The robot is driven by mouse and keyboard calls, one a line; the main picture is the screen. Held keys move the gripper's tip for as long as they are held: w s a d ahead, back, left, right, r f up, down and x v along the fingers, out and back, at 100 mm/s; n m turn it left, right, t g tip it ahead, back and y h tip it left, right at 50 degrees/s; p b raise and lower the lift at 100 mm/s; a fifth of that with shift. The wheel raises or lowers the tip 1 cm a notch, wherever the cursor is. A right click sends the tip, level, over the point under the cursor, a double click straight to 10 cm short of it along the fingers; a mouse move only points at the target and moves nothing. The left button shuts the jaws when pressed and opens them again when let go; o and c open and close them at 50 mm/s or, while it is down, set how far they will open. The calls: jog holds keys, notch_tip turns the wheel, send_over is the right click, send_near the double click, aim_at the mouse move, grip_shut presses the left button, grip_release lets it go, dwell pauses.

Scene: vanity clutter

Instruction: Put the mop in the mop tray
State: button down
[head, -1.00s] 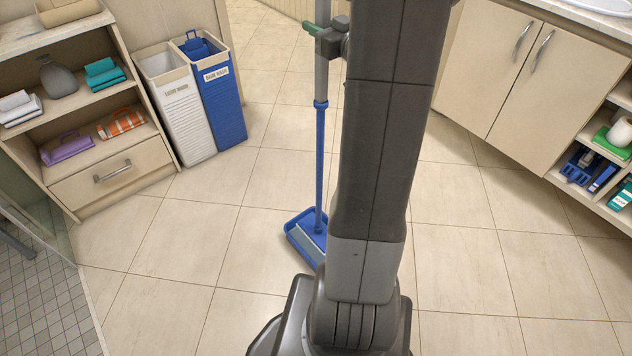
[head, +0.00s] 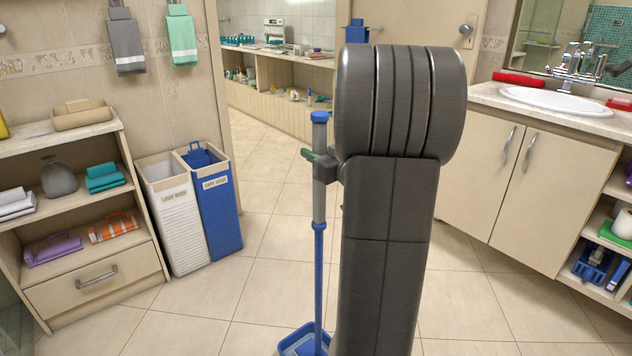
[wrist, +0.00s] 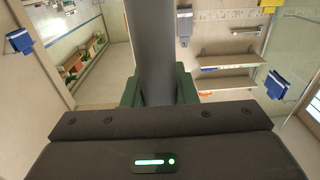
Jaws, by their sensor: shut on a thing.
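The mop (head: 319,190) stands upright in the head view, with a blue cap, a grey upper pole and a blue lower pole. My gripper (head: 322,160) is shut on the grey part of the pole, left of my dark arm. In the wrist view, the grey pole (wrist: 150,45) runs between my green-padded fingers (wrist: 158,92). At the pole's foot is a blue rimmed, tray-like piece (head: 298,342), cut by the frame's lower edge and partly hidden by my arm. I cannot tell whether the mop head rests inside it or is part of it.
White (head: 180,215) and blue (head: 214,205) laundry bins stand left, beside an open shelf unit (head: 95,285) with towels. A sink cabinet (head: 530,190) and open shelves are at right. Tiled floor (head: 260,285) is clear around the mop; a doorway lies behind it.

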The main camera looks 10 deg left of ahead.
jog(key=shift+f+b, duration=0.6)
jog(key=shift+f, duration=1.6)
jog(key=shift+f, duration=0.2)
jog(key=c, duration=1.2)
grip_release()
jog(key=shift+o, duration=0.2)
jog(key=p+v, duration=0.1)
jog(key=v, duration=1.1)
jog(key=shift+r, duration=0.15)
